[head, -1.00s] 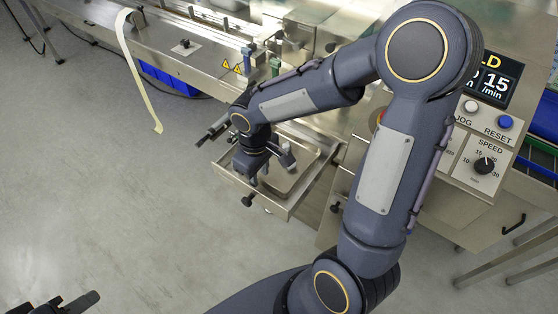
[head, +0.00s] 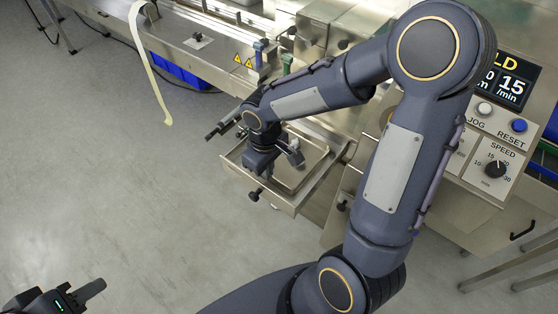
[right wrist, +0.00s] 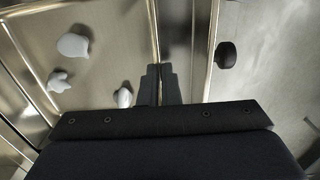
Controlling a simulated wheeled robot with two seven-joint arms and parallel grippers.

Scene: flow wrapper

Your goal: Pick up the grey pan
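The grey pan (head: 308,172) is a shallow metal pan in the pulled-out drawer (head: 285,203) below the machine. Its floor, with a few white lumps on it, fills the left of the right wrist view (right wrist: 112,45). My right gripper (head: 262,174) points down at the pan's front side; its tips are hidden in the head view. In the right wrist view its two fingers (right wrist: 161,85) are close together with the thin pan rim between them. My left gripper (head: 75,296) is at the bottom left corner, far from the pan, partly out of frame.
A black knob (head: 254,195) sits on the drawer's front. A control panel (head: 490,160) stands at the right. A pale strip (head: 155,85) hangs from the machine bed at the left. A blue crate (head: 178,75) is under the bed. The floor left of the drawer is clear.

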